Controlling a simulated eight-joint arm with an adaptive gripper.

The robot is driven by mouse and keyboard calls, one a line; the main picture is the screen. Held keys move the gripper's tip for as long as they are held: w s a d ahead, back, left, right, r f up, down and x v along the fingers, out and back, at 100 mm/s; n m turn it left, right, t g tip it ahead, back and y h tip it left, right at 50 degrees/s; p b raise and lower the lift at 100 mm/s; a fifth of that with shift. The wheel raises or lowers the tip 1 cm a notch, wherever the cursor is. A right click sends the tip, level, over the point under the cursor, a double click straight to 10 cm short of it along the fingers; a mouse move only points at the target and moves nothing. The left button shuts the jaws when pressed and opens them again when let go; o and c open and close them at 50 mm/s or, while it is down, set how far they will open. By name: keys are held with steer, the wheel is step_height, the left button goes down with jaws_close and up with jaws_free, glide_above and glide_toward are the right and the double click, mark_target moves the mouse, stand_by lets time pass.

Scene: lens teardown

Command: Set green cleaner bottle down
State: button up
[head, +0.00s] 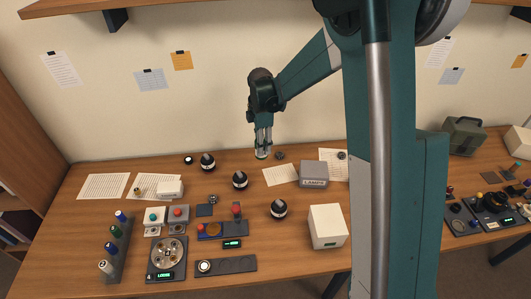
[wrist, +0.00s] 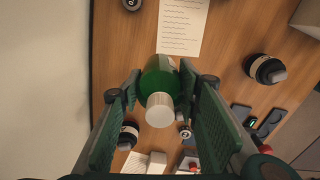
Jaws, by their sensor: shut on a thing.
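The green cleaner bottle (wrist: 158,78) with its white cap (wrist: 159,108) stands out between the two fingers in the wrist view. My gripper (wrist: 160,90) is shut on it, one finger pad on each side. In the head view my gripper (head: 262,144) points down over the back of the table, and only a little of the bottle (head: 261,155) shows at the fingertips. The bottle looks about upright. I cannot tell whether its base touches the wood.
Black-and-white lens-like pieces (head: 240,180) stand in front of my gripper. A paper sheet (head: 281,175) and a grey LAMPS box (head: 313,174) lie to the right. A white box (head: 327,226) is nearer the front.

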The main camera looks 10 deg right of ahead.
steer(key=s+d, duration=0.7)
steer(key=s, duration=0.1)
steer(key=shift+d+r+m+p, duration=0.15)
steer(key=shift+d+m+p, duration=0.15)
steer(key=shift+d, duration=0.1)
step_height(320, 180, down, 6)
steer(key=shift+b, duration=0.3)
stand_by(0.4)
steer(key=shift+f, duration=2)
steer(key=shift+f+b, duration=0.15)
steer(key=shift+b, duration=0.15)
steer(key=o, duration=1)
